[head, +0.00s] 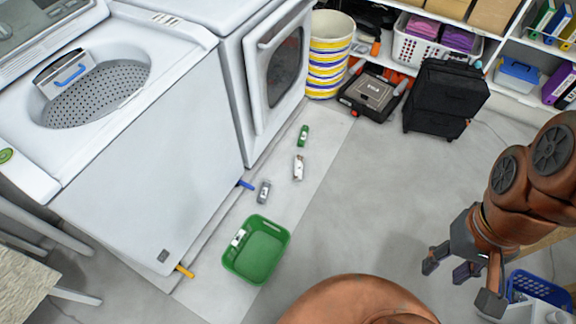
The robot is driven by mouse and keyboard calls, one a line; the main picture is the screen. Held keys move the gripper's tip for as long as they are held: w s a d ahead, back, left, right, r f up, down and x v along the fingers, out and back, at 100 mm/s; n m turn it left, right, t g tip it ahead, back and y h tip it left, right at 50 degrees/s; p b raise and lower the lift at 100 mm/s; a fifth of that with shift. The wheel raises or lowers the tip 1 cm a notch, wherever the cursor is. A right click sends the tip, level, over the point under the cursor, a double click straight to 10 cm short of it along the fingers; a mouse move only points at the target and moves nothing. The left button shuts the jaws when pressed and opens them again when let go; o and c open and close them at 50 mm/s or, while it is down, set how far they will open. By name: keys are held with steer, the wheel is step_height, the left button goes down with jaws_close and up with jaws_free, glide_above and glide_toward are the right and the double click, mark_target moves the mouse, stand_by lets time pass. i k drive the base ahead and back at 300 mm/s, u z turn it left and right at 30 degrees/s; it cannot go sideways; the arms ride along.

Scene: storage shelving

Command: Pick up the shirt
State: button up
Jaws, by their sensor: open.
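I cannot pick out a shirt for certain. Folded pink cloth (423,26) and purple cloth (458,39) lie in a white basket (410,49) on the shelf at the back right; whether either is a shirt I cannot tell. My gripper (460,282) hangs at the lower right with its fingers spread and nothing between them. It is well in front of the shelf, beside a blue basket (540,284) that is partly cut off by the frame edge. My arm hides part of the right side.
A top-loading washer (120,170) and a front-loading machine (275,70) stand at left. A green basket (257,250), small bottles, a striped bin (330,60), a tool case (372,95) and a black suitcase (445,97) stand on the floor. The middle floor is clear.

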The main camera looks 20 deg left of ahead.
mark_target(299, 160)
steer(key=i, duration=2.6)
steer(key=u, duration=4.4)
